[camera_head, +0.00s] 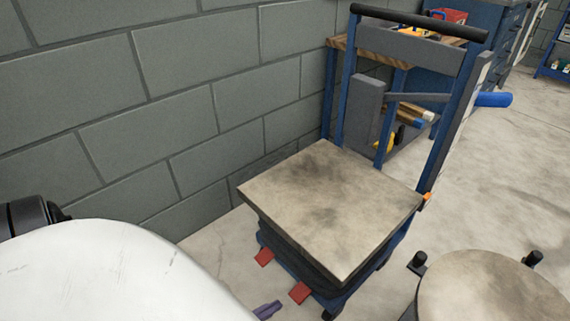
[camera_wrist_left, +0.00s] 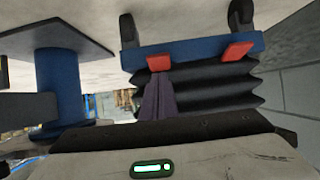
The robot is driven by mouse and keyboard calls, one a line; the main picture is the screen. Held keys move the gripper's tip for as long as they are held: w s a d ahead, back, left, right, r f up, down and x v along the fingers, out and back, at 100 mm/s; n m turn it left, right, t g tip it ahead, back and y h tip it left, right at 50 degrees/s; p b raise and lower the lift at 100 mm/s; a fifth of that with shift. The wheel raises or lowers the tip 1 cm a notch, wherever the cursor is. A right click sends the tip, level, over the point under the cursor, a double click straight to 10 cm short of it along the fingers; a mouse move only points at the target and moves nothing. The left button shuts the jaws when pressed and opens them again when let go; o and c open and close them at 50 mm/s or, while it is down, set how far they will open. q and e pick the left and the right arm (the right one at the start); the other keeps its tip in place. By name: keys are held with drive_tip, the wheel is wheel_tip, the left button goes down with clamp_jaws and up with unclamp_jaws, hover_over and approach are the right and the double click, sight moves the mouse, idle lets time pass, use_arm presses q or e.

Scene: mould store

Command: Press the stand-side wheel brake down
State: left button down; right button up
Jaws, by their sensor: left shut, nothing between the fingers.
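The lift cart (camera_head: 330,205) shows two red wheel brakes at its near lower edge. The stand-side brake (camera_head: 300,293) is the one nearer the round-topped stand (camera_head: 490,290); the wall-side brake (camera_head: 264,257) is farther left. In the left wrist view the picture is upside down, with the stand-side brake (camera_wrist_left: 158,62) at left and the wall-side brake (camera_wrist_left: 238,51) at right. My left gripper (camera_head: 268,309) is shut and empty, its purple fingers beside the stand-side brake. In the wrist view the fingertips (camera_wrist_left: 159,82) line up with that brake; contact cannot be told. My right gripper is out of view.
A grey block wall (camera_head: 150,90) runs behind the cart on the left. The cart's push handle (camera_head: 420,22) rises at its far end. A wooden-topped bench (camera_head: 340,42) and blue cabinet (camera_head: 490,30) stand behind. Bare floor (camera_head: 500,170) lies to the right.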

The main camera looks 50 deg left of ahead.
use_arm(q)
drive_tip(key=shift+s, duration=2.2)
drive_tip(key=shift+a, duration=0.1)
